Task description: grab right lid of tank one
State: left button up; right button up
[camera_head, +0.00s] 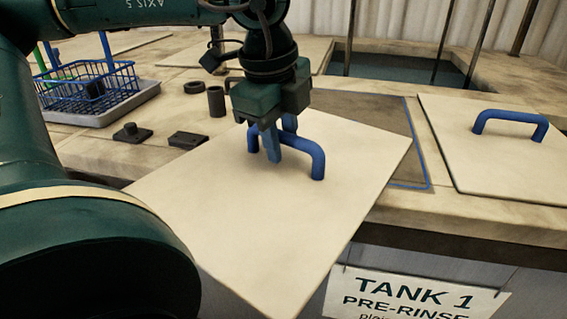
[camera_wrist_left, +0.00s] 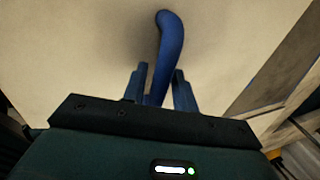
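A square cream lid (camera_head: 225,217) with a blue arched handle (camera_head: 318,160) is in the middle of the head view, turned askew and reaching past the counter's front edge. My left gripper (camera_head: 272,150) is above it, its fingers closed on either side of the handle. In the left wrist view the handle (camera_wrist_left: 167,48) runs between the fingers (camera_wrist_left: 158,88) with little or no gap. A second cream lid (camera_head: 495,160) with a blue handle (camera_head: 511,120) lies flat at the right, apart from the gripper. My right gripper is not in view.
A "TANK 1 PRE-RINSE" sign (camera_head: 415,295) hangs on the front. A grey blue-edged area (camera_head: 408,178) shows between the lids. A blue wire basket (camera_head: 85,85) on a grey tray (camera_head: 120,110) and small dark parts (camera_head: 188,139) stand left. An open tank (camera_head: 395,68) is behind.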

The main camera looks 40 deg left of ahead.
pick_arm(q)
grip_shut()
jog(key=shift+w+r, duration=0.1)
jog(key=shift+r, duration=0.1)
dwell(0.5)
